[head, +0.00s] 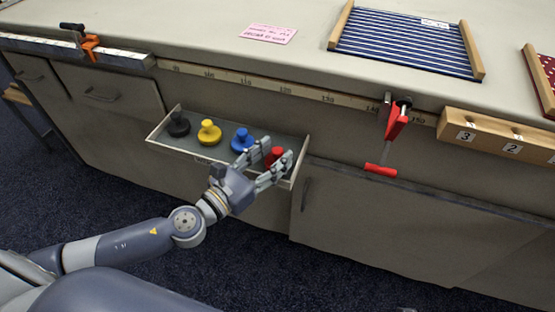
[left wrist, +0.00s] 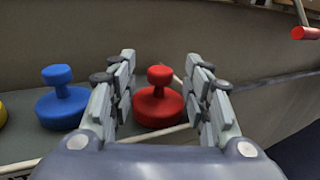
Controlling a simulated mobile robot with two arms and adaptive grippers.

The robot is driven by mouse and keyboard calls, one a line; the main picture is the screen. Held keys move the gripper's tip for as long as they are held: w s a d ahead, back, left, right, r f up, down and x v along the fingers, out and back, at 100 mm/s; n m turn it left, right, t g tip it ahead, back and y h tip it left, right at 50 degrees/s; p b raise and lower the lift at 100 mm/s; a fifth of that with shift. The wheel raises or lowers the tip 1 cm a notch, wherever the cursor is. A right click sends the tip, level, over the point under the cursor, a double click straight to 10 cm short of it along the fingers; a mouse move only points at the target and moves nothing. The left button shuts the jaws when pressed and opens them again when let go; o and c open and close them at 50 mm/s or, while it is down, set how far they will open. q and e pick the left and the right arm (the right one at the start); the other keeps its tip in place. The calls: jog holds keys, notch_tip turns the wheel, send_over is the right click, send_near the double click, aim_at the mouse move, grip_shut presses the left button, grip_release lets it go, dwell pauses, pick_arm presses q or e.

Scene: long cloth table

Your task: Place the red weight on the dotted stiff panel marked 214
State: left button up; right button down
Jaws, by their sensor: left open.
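The red weight (head: 275,156) stands upright at the right end of an open drawer (head: 220,157). In the left wrist view the red weight (left wrist: 158,100) shows between my two open fingers. My left gripper (head: 272,163) is open around it, and I see no clear contact. A striped blue panel (head: 405,40) with wooden side bars lies on the table, with a small label (head: 435,22) I cannot read. At the right edge, a dark red panel with white dots (head: 547,75) is partly cut off; no number shows on it. My right gripper is not in view.
Black (head: 178,124), yellow (head: 209,132) and blue (head: 243,140) weights stand left of the red one. A red clamp (head: 396,125) and a numbered wooden block (head: 500,137) are on the table's front edge. A pink note (head: 268,33) lies on the table top.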

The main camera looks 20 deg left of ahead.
pick_arm(q)
jog(key=shift+x, duration=1.05)
jog(key=shift+c, duration=0.2)
grip_shut()
jog(key=shift+r, duration=0.3)
